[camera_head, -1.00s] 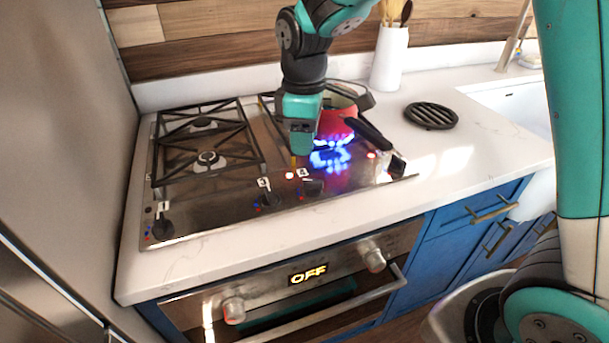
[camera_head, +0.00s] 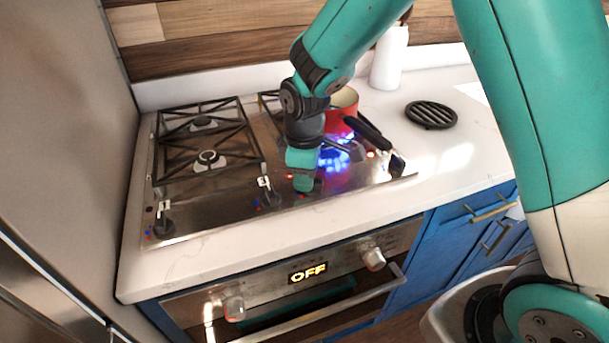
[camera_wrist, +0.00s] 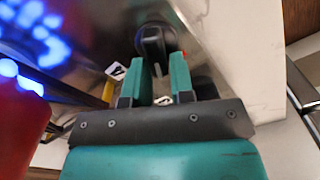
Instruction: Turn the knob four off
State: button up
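Knob four (camera_wrist: 155,40) is dark and round with a raised grip, just beyond my fingertips in the wrist view. Its white label "4" (camera_wrist: 115,70) is beside it. My gripper (camera_wrist: 162,62) has its two teal fingers apart, with the tips at the near edge of the knob. I cannot tell whether they touch it. In the head view my gripper (camera_head: 303,186) points down at the front of the cooktop and hides knob four. A blue flame (camera_head: 338,153) burns under the red pot (camera_head: 341,108).
Knob three (camera_head: 269,198) is close on the left and knob one (camera_head: 162,227) farther left. The pot's black handle (camera_head: 366,131) reaches toward the front right. A black trivet (camera_head: 431,115) lies on the counter. The oven display (camera_head: 307,272) reads OFF.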

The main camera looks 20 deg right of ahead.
grip_shut()
jog(key=shift+m, duration=0.3)
jog(key=m, duration=0.2)
jog(key=m+p, duration=0.1)
jog(key=m, duration=0.2)
jog(key=shift+w+d+r+m, duration=0.1)
jog(key=shift+w+d+m, duration=0.2)
jog(key=shift+w+d, duration=0.1)
jog(key=m, duration=0.2)
jog(key=m+p, duration=0.1)
jog(key=m, duration=0.2)
jog(key=shift+w+d+m, duration=0.15)
jog(key=shift+d+m, duration=0.25)
jog(key=shift+o, duration=2.4)
grip_release()
